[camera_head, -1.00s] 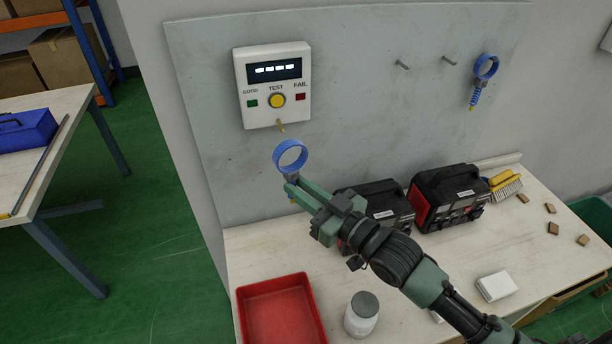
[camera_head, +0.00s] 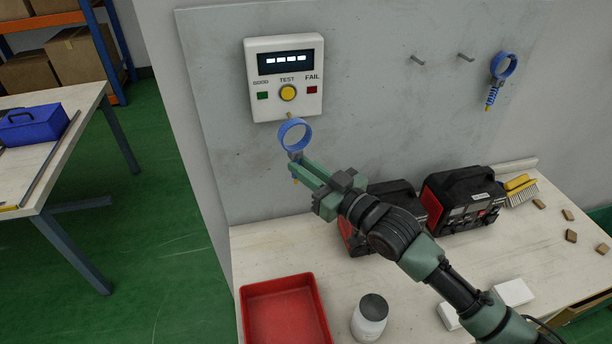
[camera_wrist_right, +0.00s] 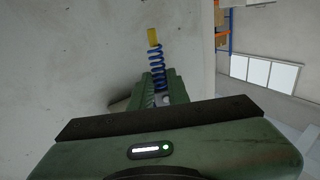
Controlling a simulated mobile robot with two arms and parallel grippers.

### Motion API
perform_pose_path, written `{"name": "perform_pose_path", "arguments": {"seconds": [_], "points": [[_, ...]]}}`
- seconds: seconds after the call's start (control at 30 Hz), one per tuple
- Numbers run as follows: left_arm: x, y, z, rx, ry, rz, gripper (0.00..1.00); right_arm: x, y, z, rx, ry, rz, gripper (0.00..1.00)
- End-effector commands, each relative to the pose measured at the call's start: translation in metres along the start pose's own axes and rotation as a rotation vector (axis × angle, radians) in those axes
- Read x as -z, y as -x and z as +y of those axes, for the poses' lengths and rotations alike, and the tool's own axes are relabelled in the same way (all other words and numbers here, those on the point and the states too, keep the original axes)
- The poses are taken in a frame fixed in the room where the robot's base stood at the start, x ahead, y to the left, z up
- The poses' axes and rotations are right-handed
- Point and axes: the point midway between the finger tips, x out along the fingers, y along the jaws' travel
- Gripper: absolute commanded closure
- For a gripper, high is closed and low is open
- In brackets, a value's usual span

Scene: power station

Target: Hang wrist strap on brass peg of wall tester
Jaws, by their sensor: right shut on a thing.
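The white wall tester (camera_head: 284,78) hangs on the grey wall panel, with a display, a yellow test button and good and fail lamps. My right gripper (camera_head: 297,166) is shut on a blue wrist strap (camera_head: 295,134), whose ring stands above the fingertips. The ring's upper edge is just below the peg and close to it in the head view; I cannot tell the depth gap. In the right wrist view the strap's coiled blue cord (camera_wrist_right: 157,66) with a yellow end extends past the fingers. My left gripper is not in view.
On the bench are a red tray (camera_head: 284,312), a jar (camera_head: 370,317), two black-red units (camera_head: 462,203) and a brush (camera_head: 521,190).

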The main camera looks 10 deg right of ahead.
Motion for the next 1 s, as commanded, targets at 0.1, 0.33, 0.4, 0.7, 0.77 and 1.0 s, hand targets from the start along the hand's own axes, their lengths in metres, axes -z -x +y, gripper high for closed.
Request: {"name": "perform_pose_path", "arguments": {"seconds": [0.1,0.33,0.4,0.7,0.77,1.0], "points": [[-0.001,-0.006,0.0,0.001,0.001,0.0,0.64,-0.002,-0.006,0.004,-0.001,0.001,0.001,1.0],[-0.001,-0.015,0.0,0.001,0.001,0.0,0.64,-0.004,-0.018,0.011,0.0,0.001,0.002,1.0],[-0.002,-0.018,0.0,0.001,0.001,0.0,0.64,-0.004,-0.022,0.013,0.0,0.001,0.001,1.0],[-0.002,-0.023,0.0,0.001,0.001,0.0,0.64,-0.009,-0.034,0.019,0.0,0.001,0.0,1.0],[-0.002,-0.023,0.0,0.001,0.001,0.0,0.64,-0.01,-0.035,0.021,0.0,0.001,0.0,1.0],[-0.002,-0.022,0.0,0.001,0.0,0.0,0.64,-0.012,-0.037,0.021,0.0,0.0,0.001,1.0]]}}
